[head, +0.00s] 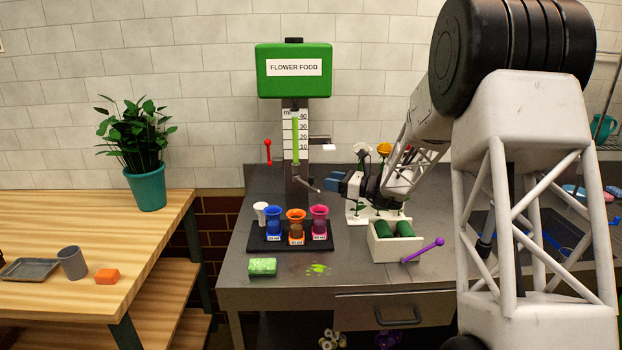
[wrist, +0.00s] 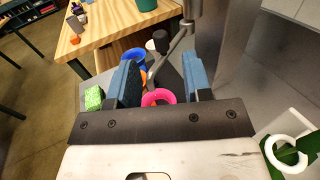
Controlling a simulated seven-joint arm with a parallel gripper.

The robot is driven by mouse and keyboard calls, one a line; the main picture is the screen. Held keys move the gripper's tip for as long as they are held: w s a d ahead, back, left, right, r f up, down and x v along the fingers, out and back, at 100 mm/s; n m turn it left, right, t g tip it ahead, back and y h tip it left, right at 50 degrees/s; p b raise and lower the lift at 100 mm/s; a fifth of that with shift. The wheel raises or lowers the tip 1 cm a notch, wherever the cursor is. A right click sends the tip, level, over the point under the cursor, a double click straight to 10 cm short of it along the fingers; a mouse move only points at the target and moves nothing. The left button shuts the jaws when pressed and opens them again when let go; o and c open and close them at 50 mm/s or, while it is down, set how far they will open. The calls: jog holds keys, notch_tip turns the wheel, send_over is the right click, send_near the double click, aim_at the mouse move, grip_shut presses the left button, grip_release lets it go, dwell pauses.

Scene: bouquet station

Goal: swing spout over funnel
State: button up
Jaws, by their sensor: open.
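The flower food dispenser has a green tank (head: 294,71) above a millilitre scale with a green column. Its grey metal spout (head: 308,186) points down and right, above the row of funnels. Blue (head: 273,214), orange (head: 296,215) and pink (head: 319,213) funnel-shaped vessels with ml labels stand on a black tray (head: 258,246). My gripper (head: 333,183) is open just right of the spout. In the wrist view the spout (wrist: 170,50) appears in the gap between the blue fingers, with no clear contact. The pink rim (wrist: 158,97) shows beyond the gap; the orange vessel is mostly hidden.
A red lever (head: 268,151) and a white-tipped lever (head: 322,145) flank the scale. A white box (head: 394,247) with green foam and a purple stick is at right. A green sponge (head: 262,267) lies in front.

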aim_at(311, 177)
jog(key=shift+x, duration=3.85)
grip_shut()
